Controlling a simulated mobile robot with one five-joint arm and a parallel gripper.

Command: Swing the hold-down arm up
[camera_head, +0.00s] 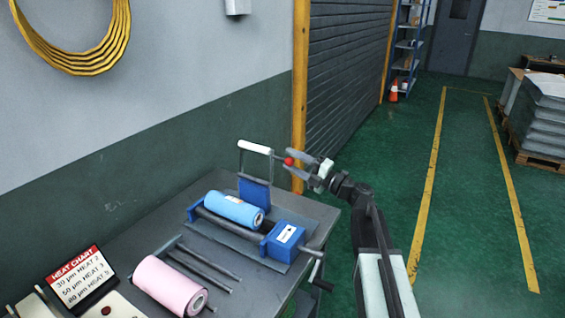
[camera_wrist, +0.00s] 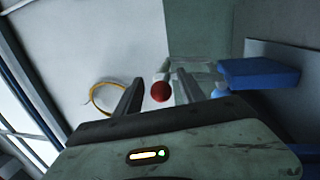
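The hold-down arm (camera_head: 241,162) stands raised above the blue bracket (camera_head: 254,193) of the film unit, with a white roller (camera_head: 255,147) across its top. A thin rod with a red knob (camera_head: 288,161) sticks out from it to the right. My gripper (camera_head: 291,161) is at the red knob. In the wrist view the red knob (camera_wrist: 160,91) sits between the two fingers of my gripper (camera_wrist: 160,78), with a gap on both sides. The gripper is open. A blue film roll (camera_head: 233,210) lies in the unit below the arm.
A pink roll (camera_head: 169,287) and a heat chart sign (camera_head: 80,277) are on the grey bench (camera_head: 135,254), nearer the camera. A crank handle (camera_head: 318,268) juts past the bench's right edge. A wall and shutter (camera_head: 345,75) stand behind.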

